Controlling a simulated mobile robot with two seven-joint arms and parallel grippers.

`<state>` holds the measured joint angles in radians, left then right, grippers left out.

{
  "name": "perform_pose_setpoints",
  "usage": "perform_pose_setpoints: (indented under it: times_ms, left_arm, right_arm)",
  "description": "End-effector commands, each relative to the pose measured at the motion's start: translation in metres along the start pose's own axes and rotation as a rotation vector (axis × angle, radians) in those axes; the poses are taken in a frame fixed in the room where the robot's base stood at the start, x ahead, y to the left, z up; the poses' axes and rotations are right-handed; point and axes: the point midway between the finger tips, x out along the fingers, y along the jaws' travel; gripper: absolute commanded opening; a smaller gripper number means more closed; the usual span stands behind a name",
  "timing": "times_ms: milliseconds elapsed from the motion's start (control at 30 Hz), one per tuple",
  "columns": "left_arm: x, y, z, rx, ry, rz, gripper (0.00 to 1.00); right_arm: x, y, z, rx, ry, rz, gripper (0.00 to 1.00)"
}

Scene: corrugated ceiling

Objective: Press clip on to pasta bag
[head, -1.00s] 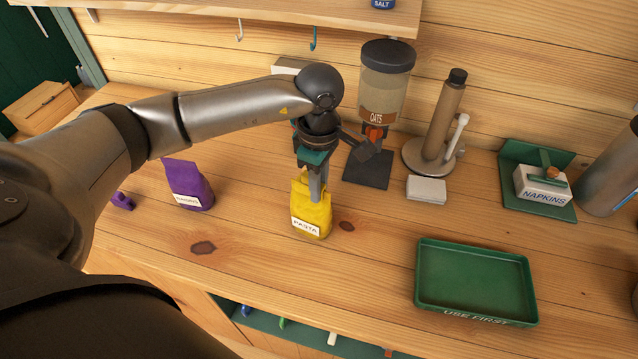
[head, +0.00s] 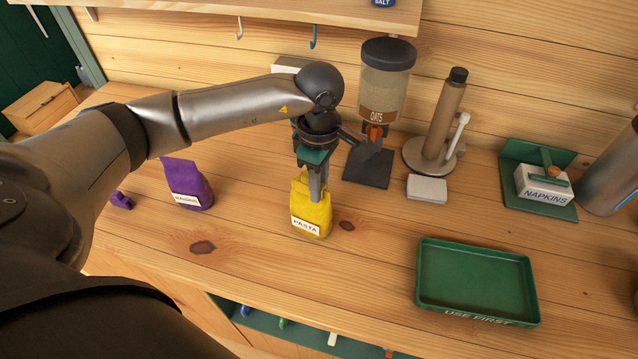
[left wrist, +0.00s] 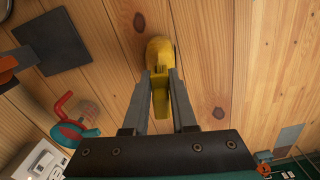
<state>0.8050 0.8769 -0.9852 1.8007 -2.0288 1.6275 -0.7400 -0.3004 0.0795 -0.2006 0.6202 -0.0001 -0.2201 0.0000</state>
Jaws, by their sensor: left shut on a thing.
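The yellow pasta bag (head: 312,222) stands upright on the wooden counter with its white PASTA label facing the front. My left gripper (head: 316,196) points down at the bag's top. In the left wrist view the gripper (left wrist: 162,90) has its two fingers on either side of a narrow yellow upper part of the bag (left wrist: 160,50), shut on it. I cannot make out a clip separate from the yellow bag. A small purple piece (head: 121,201) lies on the counter beside a purple bag (head: 188,184). My right gripper is not in view.
An oats dispenser (head: 384,85) with a dark base stands behind the bag. A paper towel stand (head: 443,125), a napkin holder (head: 508,155) and a green USE FIRST tray (head: 425,290) are to the right. A red and teal item (left wrist: 75,122) shows in the left wrist view.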

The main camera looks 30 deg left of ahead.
Motion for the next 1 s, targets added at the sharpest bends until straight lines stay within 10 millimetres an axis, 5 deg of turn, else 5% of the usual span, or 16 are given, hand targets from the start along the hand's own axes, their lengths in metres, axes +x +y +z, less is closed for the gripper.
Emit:
perform_pose_setpoints:
  times_ms: [167, 200, 400, 500, 667, 933, 1000]
  left_arm:
    - [0.0008, -0.0003, -0.0001, 0.000, 0.000, -0.001, 0.00]
    - [0.0009, -0.0004, -0.0001, 0.000, 0.000, -0.001, 0.27]
    - [0.0008, -0.0003, 0.0000, 0.000, 0.000, -0.001, 0.50]
    - [0.0007, -0.0002, 0.0000, 0.000, 0.000, -0.001, 0.60]
    - [0.0005, -0.0001, 0.0001, 0.000, 0.000, 0.000, 0.60]
    - [0.0004, 0.0000, 0.0001, 0.000, 0.000, 0.000, 0.89]
    - [0.0004, 0.0000, 0.0001, 0.000, 0.000, 0.000, 0.90]
  right_arm:
    - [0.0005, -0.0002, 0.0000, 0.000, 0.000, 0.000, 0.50]
    - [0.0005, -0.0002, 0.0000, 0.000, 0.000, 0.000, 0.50]
    - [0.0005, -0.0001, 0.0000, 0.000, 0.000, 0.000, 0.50]
    - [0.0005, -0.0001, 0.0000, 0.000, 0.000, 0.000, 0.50]
    - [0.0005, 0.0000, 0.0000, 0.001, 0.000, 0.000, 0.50]
    - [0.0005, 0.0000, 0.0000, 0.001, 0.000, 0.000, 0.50]
    - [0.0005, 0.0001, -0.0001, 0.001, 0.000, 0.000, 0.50]
